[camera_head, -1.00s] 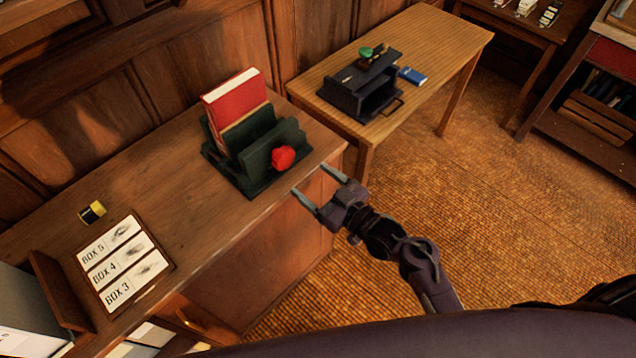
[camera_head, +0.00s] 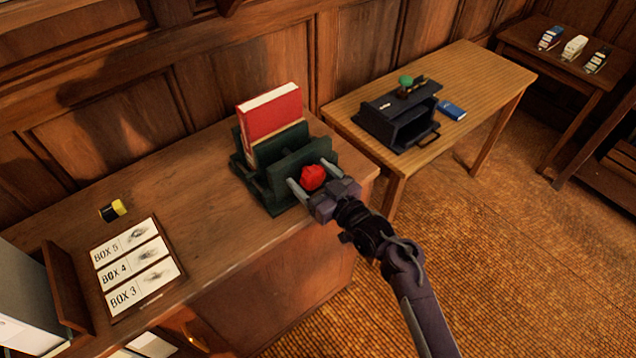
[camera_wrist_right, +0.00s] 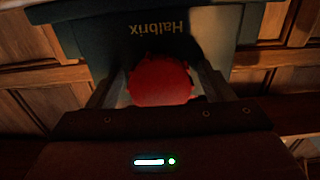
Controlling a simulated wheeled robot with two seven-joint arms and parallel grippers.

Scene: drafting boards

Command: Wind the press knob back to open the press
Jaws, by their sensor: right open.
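The press (camera_head: 271,160) is dark green and stands on the wooden desk, with a red book (camera_head: 270,113) upright between its plates. Its red press knob (camera_head: 312,178) is on the front plate, facing me. My right gripper (camera_head: 310,176) is open, with its fingers on either side of the knob. In the right wrist view the knob (camera_wrist_right: 160,82) sits between the two fingers, below the word "Halbrix" on the plate (camera_wrist_right: 205,45). I cannot tell whether the fingers touch it. My left gripper is not in view.
A card board marked BOX 5, BOX 4 and BOX 3 (camera_head: 137,269) and a yellow-and-black roll (camera_head: 113,210) lie on the desk to the left. A side table (camera_head: 470,75) behind holds a black box (camera_head: 392,123) and a blue item (camera_head: 452,110).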

